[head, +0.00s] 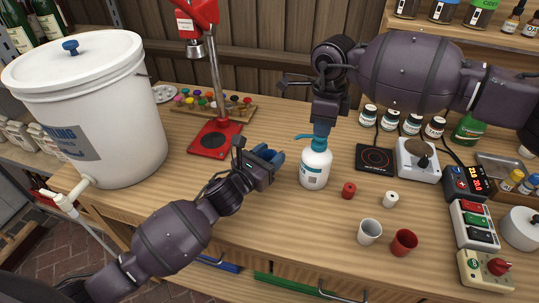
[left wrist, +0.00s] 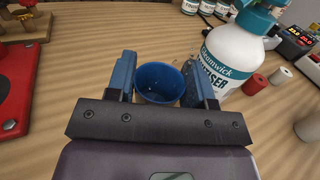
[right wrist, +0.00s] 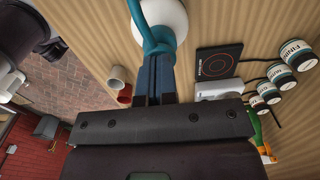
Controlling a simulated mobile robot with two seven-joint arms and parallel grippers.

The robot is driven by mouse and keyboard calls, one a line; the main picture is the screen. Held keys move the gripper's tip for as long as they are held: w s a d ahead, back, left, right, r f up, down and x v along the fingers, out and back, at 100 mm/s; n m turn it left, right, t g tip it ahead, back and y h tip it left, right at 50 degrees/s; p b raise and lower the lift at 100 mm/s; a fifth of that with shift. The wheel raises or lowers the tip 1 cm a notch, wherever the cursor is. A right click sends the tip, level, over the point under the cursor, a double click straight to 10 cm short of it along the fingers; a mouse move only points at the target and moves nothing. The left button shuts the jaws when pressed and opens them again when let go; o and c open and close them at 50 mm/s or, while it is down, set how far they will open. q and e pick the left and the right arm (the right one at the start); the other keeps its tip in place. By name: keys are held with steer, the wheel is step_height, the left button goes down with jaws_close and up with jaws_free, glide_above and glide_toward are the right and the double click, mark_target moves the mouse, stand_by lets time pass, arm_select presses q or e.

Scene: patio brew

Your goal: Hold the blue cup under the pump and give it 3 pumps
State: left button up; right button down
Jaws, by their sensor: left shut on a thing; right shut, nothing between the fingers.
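The pump bottle (head: 315,163) is white with a teal pump head and stands upright on the table. My left gripper (head: 277,158) is shut on the blue cup (left wrist: 160,83), just left of the bottle. In the left wrist view the cup sits between the fingers with its opening showing, and the bottle (left wrist: 230,58) stands to its right. My right gripper (head: 322,127) is shut and empty, directly above the pump head. In the right wrist view its closed fingertips (right wrist: 154,60) are at the teal pump head (right wrist: 157,38); I cannot tell whether they touch.
A hot plate (head: 375,159) lies to the right. A red press stand (head: 215,140) and a large white bucket (head: 95,125) are at left.

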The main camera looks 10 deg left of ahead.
steer(key=shift+f, duration=0.1)
stand_by(0.5)
steer(key=shift+r, duration=1.4)
steer(key=shift+r, duration=0.15)
steer(key=shift+r, duration=2.9)
step_height(320, 180, up, 12)
arm_select(q)
steer(key=shift+a, duration=0.15)
